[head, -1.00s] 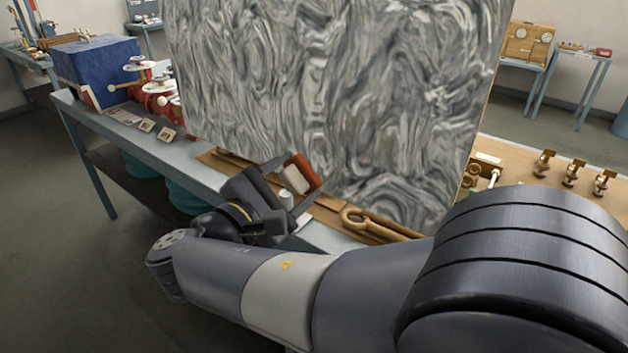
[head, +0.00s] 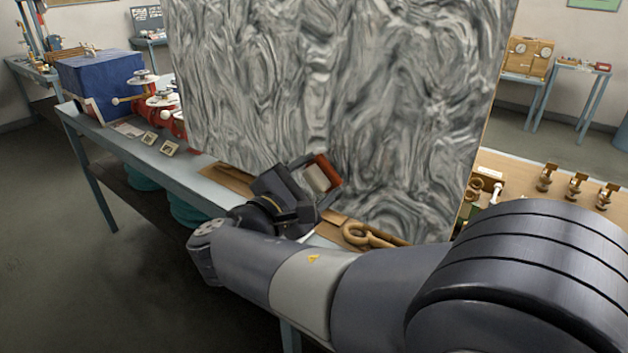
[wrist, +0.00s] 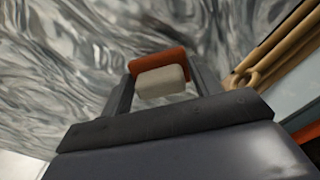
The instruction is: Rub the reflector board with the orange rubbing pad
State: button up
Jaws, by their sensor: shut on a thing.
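The reflector board (head: 330,85) is a large upright panel with a grey, swirling, marbled face, standing on the bench. It also fills the upper part of the wrist view (wrist: 60,60). In the wrist view the pad's orange edge (wrist: 157,63) faces the board, with the pale block between my fingers (wrist: 160,82). I cannot tell whether the pad touches the board.
A brown wooden ring-shaped handle (head: 362,236) lies at the board's foot, right of my gripper. Red and white apparatus (head: 160,100) and a blue box (head: 100,82) stand left on the bench. Several brass fittings (head: 577,186) stand on the right.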

aim_at(322, 164)
jog(key=shift+x, duration=1.05)
dwell(0.4)
jog(key=shift+s+d+b, duration=0.3)
jog(key=shift+s+d, duration=1.05)
jog(key=shift+d, duration=0.15)
jog(key=shift+w+d+r+p, duration=0.1)
jog(key=shift+r+p, duration=0.85)
jog(key=shift+r, duration=0.25)
jog(key=shift+w+a, duration=0.6)
jog(key=shift+a, duration=0.2)
jog(key=shift+w+a, duration=0.6)
jog(key=shift+a, duration=0.2)
jog(key=shift+r+p, duration=1)
jog(key=shift+p, duration=0.1)
jog(key=shift+s+d+b, duration=0.2)
jog(key=shift+s+d, duration=0.35)
jog(key=shift+d, duration=0.25)
jog(key=shift+s+d+b, duration=0.2)
jog(key=shift+s+d, duration=0.4)
jog(key=shift+d, duration=0.2)
jog(key=shift+v, duration=2.95)
